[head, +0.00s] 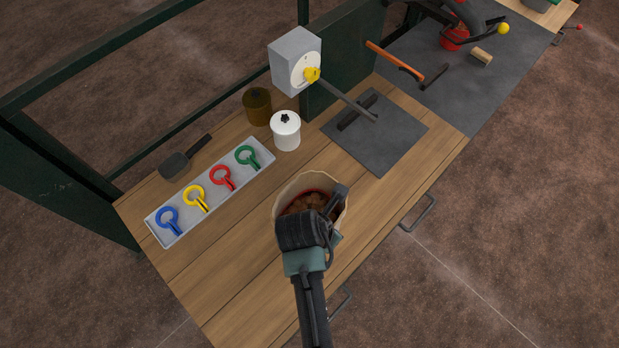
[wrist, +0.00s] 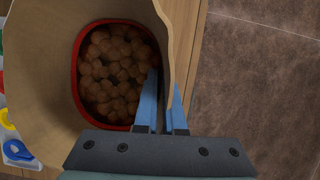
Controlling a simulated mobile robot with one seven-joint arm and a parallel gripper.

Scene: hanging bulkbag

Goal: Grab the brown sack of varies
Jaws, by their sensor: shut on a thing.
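The brown sack (head: 282,207) stands open on the wooden bench near its front edge. It has a tan paper-like wall, a red inner rim and many round brown pieces inside. In the wrist view the sack (wrist: 38,75) fills the left and middle, with the brown pieces (wrist: 115,70) in it. My gripper (wrist: 168,100) is shut on the sack's right wall, with one blue finger inside and one outside. In the head view my gripper (head: 338,192) is over the near right side of the sack and hides part of it.
A tray (head: 160,232) with blue, yellow, red and green ring-handled tools lies left. Bare wood surrounds the sack.

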